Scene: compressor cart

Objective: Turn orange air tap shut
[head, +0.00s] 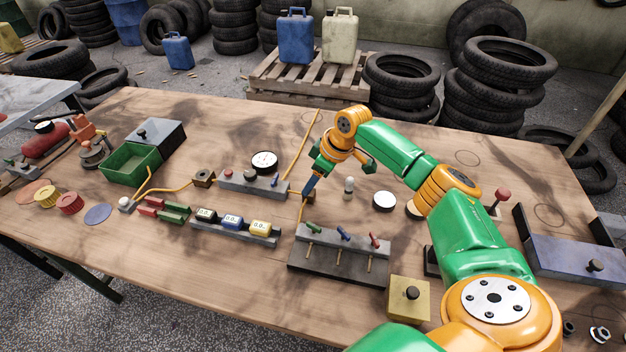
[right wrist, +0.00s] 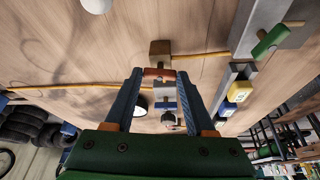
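In the right wrist view an orange-brown piece (right wrist: 158,73), which looks like the orange tap's handle, sits against a brown block (right wrist: 160,49) on the orange air hose (right wrist: 205,55). My right gripper (right wrist: 160,75) points down with its two fingers apart, one on each side of that piece. Narrow gaps seem to show beside it; whether a finger touches it I cannot tell. In the head view my right gripper (head: 310,190) hangs low over the middle of the table and hides most of the tap. My left gripper is not in view.
A grey rail with a gauge (head: 264,161) lies left of my right gripper. A rack with three coloured levers (head: 340,258) stands just in front, and a display rail (head: 235,232) at the left front. A white disc (head: 384,201) lies to the right. The table's back middle is clear.

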